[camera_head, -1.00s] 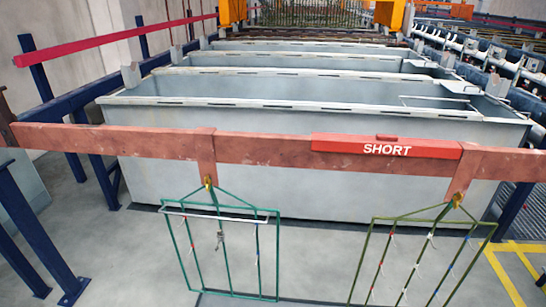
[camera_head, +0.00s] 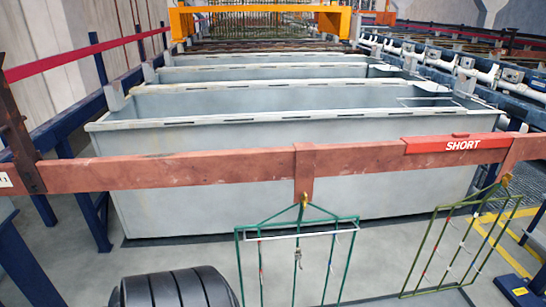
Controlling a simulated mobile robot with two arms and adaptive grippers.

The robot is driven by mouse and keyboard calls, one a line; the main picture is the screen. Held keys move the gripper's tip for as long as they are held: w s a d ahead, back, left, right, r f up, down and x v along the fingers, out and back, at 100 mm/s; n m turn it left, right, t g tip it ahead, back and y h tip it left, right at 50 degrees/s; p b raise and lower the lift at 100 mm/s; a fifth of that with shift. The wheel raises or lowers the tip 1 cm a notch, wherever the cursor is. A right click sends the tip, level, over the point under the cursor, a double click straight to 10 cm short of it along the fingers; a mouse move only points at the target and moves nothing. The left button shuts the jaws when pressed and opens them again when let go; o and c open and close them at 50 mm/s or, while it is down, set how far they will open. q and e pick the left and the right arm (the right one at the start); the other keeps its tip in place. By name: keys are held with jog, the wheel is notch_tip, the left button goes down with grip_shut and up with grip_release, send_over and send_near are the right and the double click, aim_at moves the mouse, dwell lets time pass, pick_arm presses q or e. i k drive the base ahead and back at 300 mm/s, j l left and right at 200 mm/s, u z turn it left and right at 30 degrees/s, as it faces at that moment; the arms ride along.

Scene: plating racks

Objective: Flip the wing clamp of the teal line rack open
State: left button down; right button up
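The teal line rack (camera_head: 239,268) is a thin wire frame hanging from the reddish-brown crossbar (camera_head: 200,172) in the lower middle. A small brass-coloured clamp (camera_head: 304,200) sits at its top, against the crossbar's hanging tab. It is too small to tell whether its wing is open or closed. A pale strip crosses the upper part of the frame, and a small metal piece (camera_head: 298,256) is on its middle wire. The bottom of the rack is cut off by the picture edge. Neither gripper is in view.
Grey tanks (camera_head: 300,150) stand behind the bar. Blue posts (camera_head: 25,262) stand at the left. Grey floor shows below.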

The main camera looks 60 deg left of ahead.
aim_at(305, 200)
jog(key=k+j, duration=0.6)
jog(key=k, duration=0.25)
jog(key=k+j, duration=0.25)
jog(key=k, duration=0.15)
jog(key=j+z, duration=0.05)
